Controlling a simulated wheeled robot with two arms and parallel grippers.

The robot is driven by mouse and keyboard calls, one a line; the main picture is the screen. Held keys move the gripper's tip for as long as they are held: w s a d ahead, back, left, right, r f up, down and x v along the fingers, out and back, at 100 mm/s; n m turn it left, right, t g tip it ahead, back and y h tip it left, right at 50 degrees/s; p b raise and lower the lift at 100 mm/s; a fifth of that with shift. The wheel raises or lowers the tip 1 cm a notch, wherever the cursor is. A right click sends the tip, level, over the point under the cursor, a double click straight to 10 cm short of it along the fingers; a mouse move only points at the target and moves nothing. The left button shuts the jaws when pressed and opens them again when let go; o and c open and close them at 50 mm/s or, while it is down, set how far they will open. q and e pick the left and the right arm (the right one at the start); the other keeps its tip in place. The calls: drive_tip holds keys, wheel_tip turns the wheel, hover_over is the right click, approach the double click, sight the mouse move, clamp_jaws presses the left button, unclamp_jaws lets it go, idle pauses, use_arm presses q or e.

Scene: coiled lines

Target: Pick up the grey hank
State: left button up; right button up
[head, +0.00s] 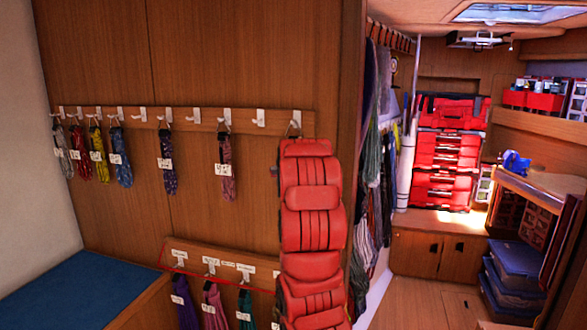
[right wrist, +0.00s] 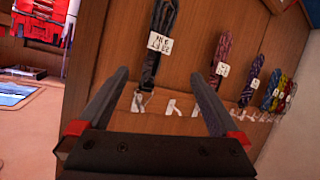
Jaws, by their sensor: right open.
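A dark grey hank (right wrist: 153,66) with a white label (right wrist: 160,41) hangs from a wall hook in the right wrist view, which shows the scene upside down. My right gripper (right wrist: 160,74) is open, and the hank appears in line with the gap between its fingers. I cannot tell whether it is within their reach; neither finger visibly touches it. In the head view red arm parts cover this hank's place, and only a hanger (head: 293,130) shows above. Another, lighter grey hank (head: 62,150) hangs at the far left of the upper row. My left gripper is not in view.
Red, yellow (head: 97,152), blue (head: 121,160), dark purple (head: 168,165) and pink-purple (head: 226,165) hanks share the upper hook rail (head: 190,118). A lower rail (head: 195,252) holds more hanks. A blue-topped bench (head: 75,300) stands at lower left. Lines and a doorway lie to the right.

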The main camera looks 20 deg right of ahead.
drive_tip(key=p+x, duration=0.7)
drive_tip(key=x, duration=0.7)
drive_tip(key=shift+w+r+p, duration=0.15)
drive_tip(key=shift+w+p, duration=0.05)
drive_tip(key=shift+p, duration=0.2)
drive_tip(key=shift+w+d+f, duration=0.2)
drive_tip(key=shift+w+f, duration=0.25)
drive_tip(key=shift+w, duration=0.15)
clamp_jaws()
